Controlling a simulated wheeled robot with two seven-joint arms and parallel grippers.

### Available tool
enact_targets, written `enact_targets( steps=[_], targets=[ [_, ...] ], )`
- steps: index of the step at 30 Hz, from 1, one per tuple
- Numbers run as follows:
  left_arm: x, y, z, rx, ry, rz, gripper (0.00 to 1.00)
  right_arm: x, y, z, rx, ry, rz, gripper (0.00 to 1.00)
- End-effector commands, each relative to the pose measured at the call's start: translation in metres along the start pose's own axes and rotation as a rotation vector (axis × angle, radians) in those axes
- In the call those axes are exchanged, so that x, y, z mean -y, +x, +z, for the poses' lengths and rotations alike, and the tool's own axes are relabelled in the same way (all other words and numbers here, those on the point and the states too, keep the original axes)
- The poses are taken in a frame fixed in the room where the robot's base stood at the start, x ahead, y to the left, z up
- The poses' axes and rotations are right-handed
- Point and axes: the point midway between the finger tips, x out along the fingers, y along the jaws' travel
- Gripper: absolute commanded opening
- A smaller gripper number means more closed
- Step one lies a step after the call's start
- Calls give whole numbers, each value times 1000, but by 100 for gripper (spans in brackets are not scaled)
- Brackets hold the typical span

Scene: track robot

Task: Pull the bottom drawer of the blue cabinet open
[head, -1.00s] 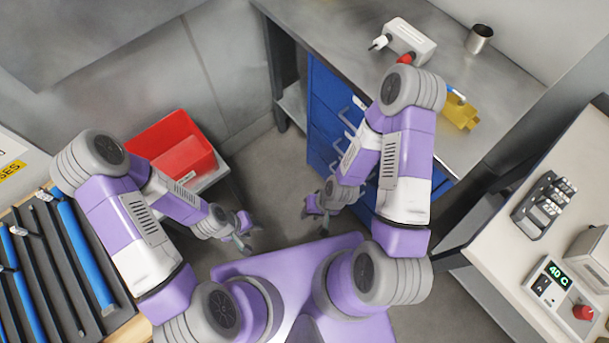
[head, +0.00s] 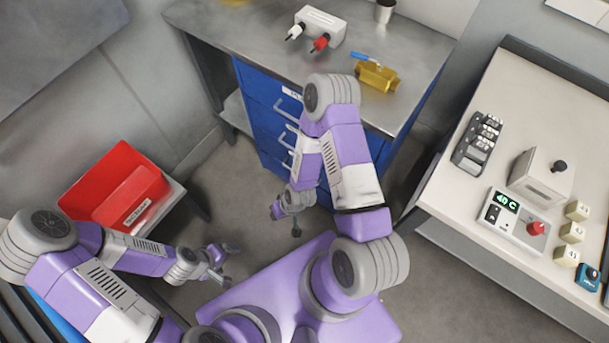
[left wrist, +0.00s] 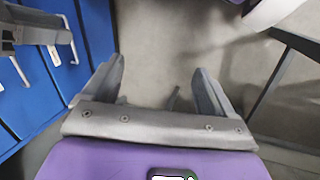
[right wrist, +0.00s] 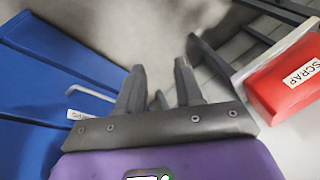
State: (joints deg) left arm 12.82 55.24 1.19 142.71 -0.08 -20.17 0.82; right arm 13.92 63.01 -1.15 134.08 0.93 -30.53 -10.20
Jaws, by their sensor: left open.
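The blue cabinet (head: 258,89) stands under the grey workbench, its stacked drawers with bar handles appearing shut. The bottom drawer (head: 272,168) is partly hidden behind my right arm in the head view. My right gripper (head: 286,220) hangs in front of the cabinet, apart from it, with fingers parted and empty. In the right wrist view, a blue drawer front (right wrist: 60,60) with a pale handle (right wrist: 92,93) and label lies left of its fingers (right wrist: 158,85). My left gripper (head: 230,264) is open and empty, further from the cabinet. The left wrist view shows blue drawer fronts (left wrist: 60,85) at left.
A red bin (head: 110,180) sits on a low stand at left. The workbench (head: 235,35) carries a white box with plugs, a metal cup and a yellow part. A pale bench (head: 440,190) with devices stands at right. Grey floor is free before the cabinet.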

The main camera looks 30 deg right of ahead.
Motion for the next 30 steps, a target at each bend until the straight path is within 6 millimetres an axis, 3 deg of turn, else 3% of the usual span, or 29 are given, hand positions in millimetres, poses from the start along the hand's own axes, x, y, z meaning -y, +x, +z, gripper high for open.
enact_targets(
  steps=[1,3,6,10,13,19,25,30],
  targets=[
    [4,8,0,0,-2,-1,95,-21,33,-16,-77,-66,47,36],
    [6,15,-1,0,-2,-1,100,-53,70,-41,-203,-190,140,36],
    [10,25,-1,0,-2,-1,100,-101,113,-71,-368,-400,320,36],
    [14,37,-2,0,-2,-1,100,-151,149,-92,-533,-690,598,36],
    [17,44,-2,0,-2,-1,100,-173,162,-97,-619,-890,812,36],
    [20,52,-2,0,-2,-1,100,-185,167,-91,-703,-1133,1123,36],
    [22,56,-2,0,-1,-1,100,-186,166,-92,-727,-1205,1239,36],
    [25,66,-3,0,-1,-1,100,-194,172,-114,-729,-1206,1245,36]
  ],
)
